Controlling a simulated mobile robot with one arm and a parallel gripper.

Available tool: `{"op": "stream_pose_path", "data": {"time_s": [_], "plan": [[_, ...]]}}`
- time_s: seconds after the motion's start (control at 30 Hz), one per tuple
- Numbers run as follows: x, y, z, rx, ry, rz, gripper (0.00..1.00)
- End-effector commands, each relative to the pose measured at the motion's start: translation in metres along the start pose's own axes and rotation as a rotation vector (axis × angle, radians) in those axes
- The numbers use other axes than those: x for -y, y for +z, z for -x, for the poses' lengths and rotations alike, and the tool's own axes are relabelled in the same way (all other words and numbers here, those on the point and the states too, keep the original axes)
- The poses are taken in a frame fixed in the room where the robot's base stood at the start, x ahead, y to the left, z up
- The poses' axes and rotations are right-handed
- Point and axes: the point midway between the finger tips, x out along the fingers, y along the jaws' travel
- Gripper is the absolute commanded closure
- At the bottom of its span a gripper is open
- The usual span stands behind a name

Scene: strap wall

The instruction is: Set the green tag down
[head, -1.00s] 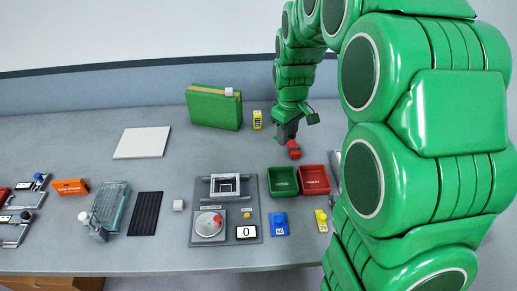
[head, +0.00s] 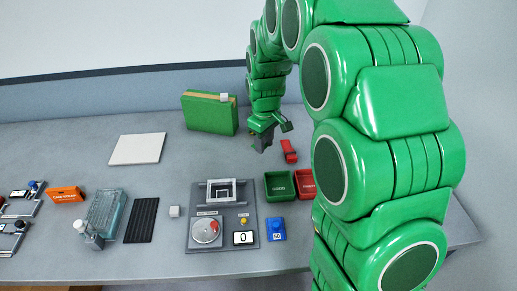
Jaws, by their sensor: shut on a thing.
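My gripper (head: 262,148) points down over the back middle of the table, left of a red tag-like piece (head: 289,151). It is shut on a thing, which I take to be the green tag. The tag's outline cannot be made out at the jaws; it is too small or hidden there. I cannot tell whether it touches the table. The red piece lies on the table, apart from the jaws.
A green tray (head: 279,186) and a red tray (head: 304,184) stand in front of my gripper. A green box (head: 209,113) stands behind left. A grey fixture (head: 222,236), a blue piece (head: 276,229) and a white plate (head: 138,149) are nearby.

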Motion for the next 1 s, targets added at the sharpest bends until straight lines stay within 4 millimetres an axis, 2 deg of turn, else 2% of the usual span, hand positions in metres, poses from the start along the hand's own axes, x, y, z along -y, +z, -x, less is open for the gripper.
{"op": "stream_pose_path", "data": {"time_s": [0.23,0.6,1.0], "plan": [[-0.017,-0.022,-0.015,0.002,-0.002,0.0,0.95],[-0.036,-0.047,-0.053,0.001,-0.002,0.0,0.95],[-0.044,-0.058,-0.068,0.0,-0.001,0.0,0.95]]}}
